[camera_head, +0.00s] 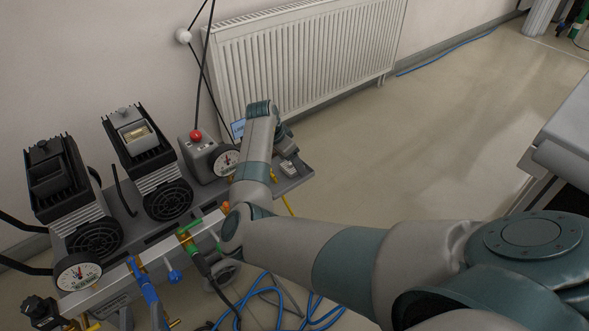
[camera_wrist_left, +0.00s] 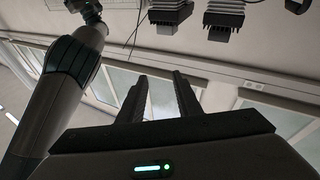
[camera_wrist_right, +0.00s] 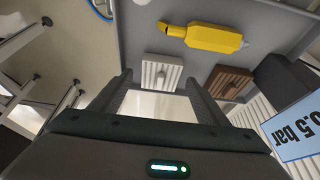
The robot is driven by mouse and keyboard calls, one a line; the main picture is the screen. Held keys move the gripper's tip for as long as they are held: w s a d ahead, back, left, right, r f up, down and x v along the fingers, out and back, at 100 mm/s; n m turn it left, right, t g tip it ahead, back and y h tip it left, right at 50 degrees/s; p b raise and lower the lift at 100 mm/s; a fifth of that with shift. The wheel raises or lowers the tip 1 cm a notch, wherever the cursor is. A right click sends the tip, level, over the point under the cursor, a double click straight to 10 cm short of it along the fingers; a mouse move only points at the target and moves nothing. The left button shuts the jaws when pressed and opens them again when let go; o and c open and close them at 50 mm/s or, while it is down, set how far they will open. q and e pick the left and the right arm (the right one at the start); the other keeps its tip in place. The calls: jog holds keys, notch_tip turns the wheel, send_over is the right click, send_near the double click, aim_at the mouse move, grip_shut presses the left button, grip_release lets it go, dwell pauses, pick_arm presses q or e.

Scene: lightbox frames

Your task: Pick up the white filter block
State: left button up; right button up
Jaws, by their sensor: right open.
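The white filter block (camera_wrist_right: 161,73) is a pale ribbed block with a small knob. It lies on a grey surface in the right wrist view. My right gripper (camera_wrist_right: 160,84) is open, with the block ahead of it, between the lines of its two fingers. The fingers do not appear closed on it. In the head view a small pale ribbed block (camera_head: 289,168) shows at the right end of the grey bench, just below my right wrist. My left gripper (camera_wrist_left: 159,92) is empty in its own wrist view, its fingers apart, pointing toward the wall and windows.
A brown ribbed block (camera_wrist_right: 230,82) sits right beside the white one. A yellow tool (camera_wrist_right: 213,38) lies beyond them. A blue "0.5 bar" display (camera_wrist_right: 298,128) is close at right. Pumps (camera_head: 145,150), a red-buttoned box (camera_head: 198,150) and gauges crowd the bench (camera_head: 297,180); a radiator (camera_head: 300,55) stands behind.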

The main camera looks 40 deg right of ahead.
jog(key=shift+d+f+b, duration=0.2)
jog(key=shift+f+b, duration=0.2)
pick_arm(q)
jog(key=r, duration=0.1)
jog(key=s+r+t, duration=0.2)
jog(key=shift+d+r+h, duration=0.15)
jog(key=shift+d+h, duration=0.25)
pick_arm(e)
jog(key=c, duration=1.1)
